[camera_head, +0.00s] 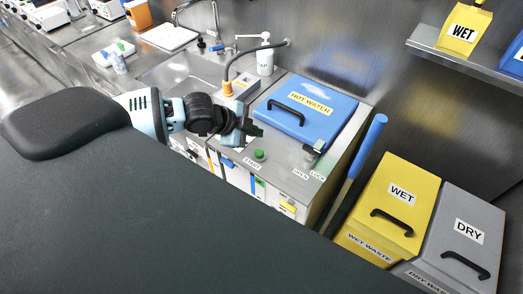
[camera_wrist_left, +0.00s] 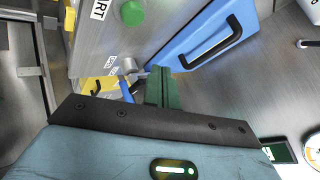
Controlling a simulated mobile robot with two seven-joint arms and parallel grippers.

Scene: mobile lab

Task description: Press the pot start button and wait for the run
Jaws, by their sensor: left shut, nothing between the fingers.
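The pot is a steel unit with a blue lid (camera_head: 311,120) marked HOT WATER and a black handle. Its green start button (camera_head: 259,155) sits on the front part of the steel top, beside a START label (camera_head: 252,164). My left gripper (camera_head: 254,129) is shut and empty, just behind the button and near the lid's front left edge. In the left wrist view the shut fingers (camera_wrist_left: 160,88) are apart from the green button (camera_wrist_left: 132,12), which lies at the top. The blue lid (camera_wrist_left: 205,45) is at the upper right. My right gripper is not in view.
A latch knob (camera_head: 313,147) with OPEN and LOCK labels stands at the lid's front right. A yellow WET bin (camera_head: 400,190) and a grey DRY bin (camera_head: 465,225) stand right. A blue-handled pole (camera_head: 367,146) leans between. A sink (camera_head: 185,75) is behind my left arm.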

